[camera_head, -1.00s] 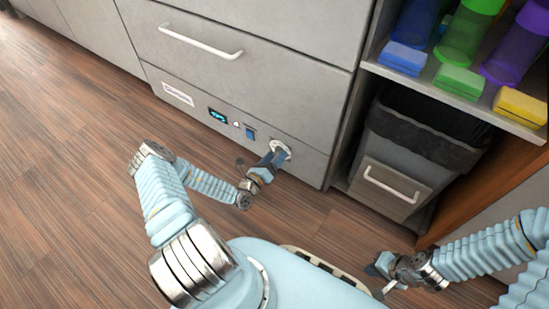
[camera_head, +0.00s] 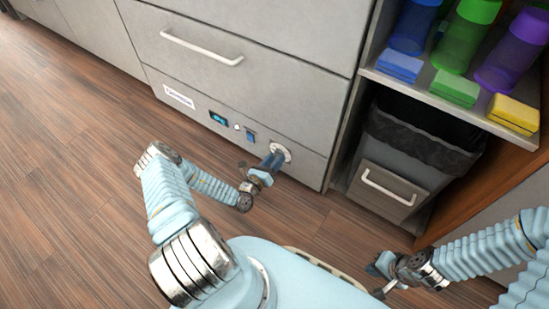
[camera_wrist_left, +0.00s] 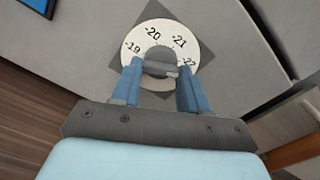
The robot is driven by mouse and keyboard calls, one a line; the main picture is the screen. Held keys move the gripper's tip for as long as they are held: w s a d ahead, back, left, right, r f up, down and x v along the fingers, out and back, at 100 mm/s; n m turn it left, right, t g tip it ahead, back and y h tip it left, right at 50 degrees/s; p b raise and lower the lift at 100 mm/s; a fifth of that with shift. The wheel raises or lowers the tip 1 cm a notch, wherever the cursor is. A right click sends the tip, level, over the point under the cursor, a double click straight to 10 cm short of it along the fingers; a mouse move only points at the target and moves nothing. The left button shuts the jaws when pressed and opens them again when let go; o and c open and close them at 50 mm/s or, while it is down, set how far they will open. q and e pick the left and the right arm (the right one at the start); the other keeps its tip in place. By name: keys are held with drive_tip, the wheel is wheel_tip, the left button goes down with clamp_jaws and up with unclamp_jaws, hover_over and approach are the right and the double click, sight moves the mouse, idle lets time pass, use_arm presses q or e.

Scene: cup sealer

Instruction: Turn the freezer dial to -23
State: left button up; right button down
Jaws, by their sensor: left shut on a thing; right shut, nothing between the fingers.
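The freezer dial (camera_head: 281,152) is a white disc on the lower panel of the grey freezer (camera_head: 235,110). In the left wrist view the dial (camera_wrist_left: 153,32) shows the numbers -19, -20, -21 and -22 around a grey centre knob. No -23 is visible there. My left gripper (camera_head: 273,163) reaches the dial from the front. In the left wrist view its blue fingers (camera_wrist_left: 160,80) are shut on the knob, one on each side. My right gripper (camera_head: 380,267) is shut and empty at the lower right, away from the dial.
A small lit display (camera_head: 218,119) and a blue switch (camera_head: 250,136) sit left of the dial. The freezer drawer has a white handle (camera_head: 201,47). To the right are a black-lined bin (camera_head: 420,135) and a shelf with coloured bottles and blocks. The wooden floor (camera_head: 70,200) is clear.

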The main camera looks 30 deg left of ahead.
use_arm(q)
drive_tip(key=m+p, duration=0.4)
drive_tip(key=m, duration=0.3)
drive_tip(key=shift+a, duration=0.1)
drive_tip(key=shift+m+p, duration=0.3)
drive_tip(key=shift+m, duration=0.1)
idle(0.3)
drive_tip(key=o, duration=1.1)
drive_tip(key=shift+c, duration=0.2)
drive_tip(key=s+a, duration=0.1)
drive_tip(key=s, duration=1.3)
drive_tip(key=shift+p, duration=0.45)
drive_tip(key=shift+w, duration=0.1)
